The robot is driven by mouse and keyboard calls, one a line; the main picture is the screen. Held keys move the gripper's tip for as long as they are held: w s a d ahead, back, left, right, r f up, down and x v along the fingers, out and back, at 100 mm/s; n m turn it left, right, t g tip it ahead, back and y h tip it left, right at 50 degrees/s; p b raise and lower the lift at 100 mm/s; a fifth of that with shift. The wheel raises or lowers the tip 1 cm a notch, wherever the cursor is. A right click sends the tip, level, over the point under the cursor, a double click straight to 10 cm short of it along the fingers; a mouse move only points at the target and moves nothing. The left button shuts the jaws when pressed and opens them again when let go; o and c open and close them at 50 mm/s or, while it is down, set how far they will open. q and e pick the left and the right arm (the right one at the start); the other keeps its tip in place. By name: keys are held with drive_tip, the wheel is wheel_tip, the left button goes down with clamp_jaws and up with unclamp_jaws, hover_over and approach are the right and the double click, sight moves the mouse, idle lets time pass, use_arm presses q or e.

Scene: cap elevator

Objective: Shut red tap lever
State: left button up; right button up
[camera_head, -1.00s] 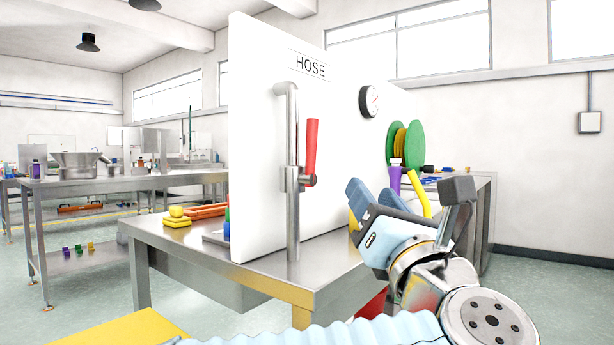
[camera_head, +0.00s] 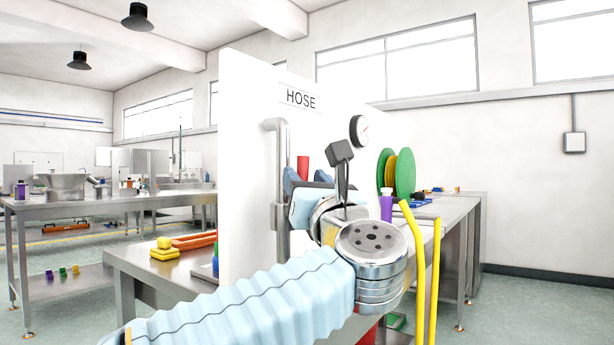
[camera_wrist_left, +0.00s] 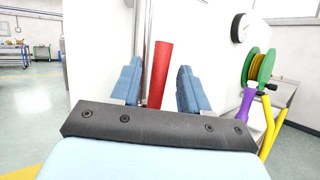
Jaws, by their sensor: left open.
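The red tap lever (camera_head: 303,161) points up beside the metal pipe (camera_head: 283,165) on the white HOSE panel (camera_head: 248,150). In the head view only its top shows; my left gripper (camera_head: 301,178) hides the rest and the valve body. In the left wrist view the red lever (camera_wrist_left: 160,74) stands nearly upright between the two blue fingers of my left gripper (camera_wrist_left: 157,84), with the pipe behind it to the left. The fingers are apart. Contact with the lever cannot be told. My right gripper is not in view.
A round gauge (camera_head: 360,130) is on the panel.

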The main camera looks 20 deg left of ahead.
use_arm(q)
clamp_jaws()
idle(0.3)
drive_tip(key=shift+r, duration=0.1)
